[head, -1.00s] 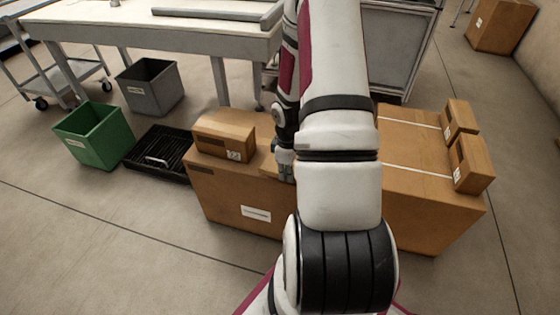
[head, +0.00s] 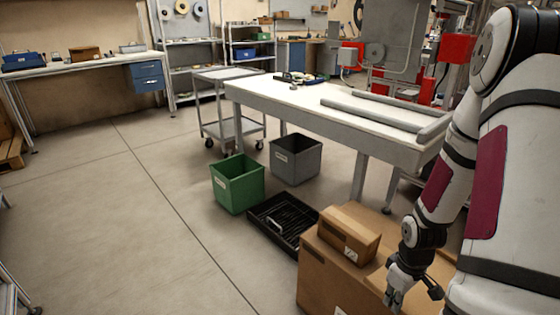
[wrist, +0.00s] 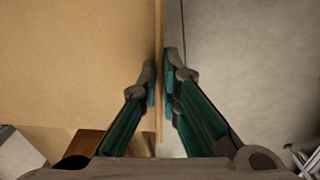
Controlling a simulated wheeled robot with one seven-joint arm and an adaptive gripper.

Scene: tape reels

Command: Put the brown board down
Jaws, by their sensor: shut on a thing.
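My gripper (wrist: 161,88) is shut on the thin edge of the brown board (wrist: 159,45), which shows as a narrow upright strip between the fingers in the wrist view. In the head view my gripper (head: 414,292) is at the lower right, just right of a small brown carton (head: 348,232) and over the large brown carton (head: 325,275). The board is hard to tell apart from the cartons there. I cannot tell whether it touches the large carton.
A black slatted tray (head: 283,221), a green bin (head: 237,184) and a grey bin (head: 295,159) stand on the floor left of the cartons. A white-topped workbench (head: 320,112) and a trolley (head: 230,128) are behind. The floor at left is clear.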

